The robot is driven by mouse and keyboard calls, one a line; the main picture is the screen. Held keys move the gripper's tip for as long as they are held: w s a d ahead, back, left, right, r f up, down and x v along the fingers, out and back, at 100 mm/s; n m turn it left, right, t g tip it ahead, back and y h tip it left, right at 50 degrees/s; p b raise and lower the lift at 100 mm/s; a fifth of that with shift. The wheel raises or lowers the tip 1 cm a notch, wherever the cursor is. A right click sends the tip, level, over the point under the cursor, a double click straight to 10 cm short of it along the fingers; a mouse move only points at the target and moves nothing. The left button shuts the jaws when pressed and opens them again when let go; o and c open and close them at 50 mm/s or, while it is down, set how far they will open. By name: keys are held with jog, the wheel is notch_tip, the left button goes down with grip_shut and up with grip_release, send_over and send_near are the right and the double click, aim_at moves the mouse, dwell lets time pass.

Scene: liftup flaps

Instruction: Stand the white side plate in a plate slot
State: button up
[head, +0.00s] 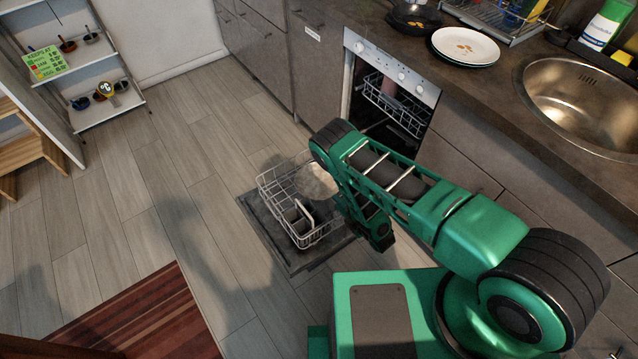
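A pale, round, plate-like thing (318,181), perhaps the white side plate, shows just left of my green forearm, over the back right part of the lower dishwasher rack. It is partly hidden by the arm, and I cannot tell whether it rests in a slot or is held above the rack. The lower rack (266,188) is a white wire basket with a cutlery holder (298,217), on the open dishwasher door (262,222). My arm bends down beside the rack's right side. My gripper's fingers cannot be made out.
The dishwasher (392,62) is open, with an upper rack (392,103) inside. A stack of white plates (480,50) with orange scraps on top sits on the counter, between a dark pan (413,18) and the sink (582,95). The floor left of the door is clear up to a striped rug (125,320).

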jog(key=shift+x, duration=2.95)
jog(key=shift+r, duration=0.15)
jog(key=shift+w, duration=0.1)
grip_shut()
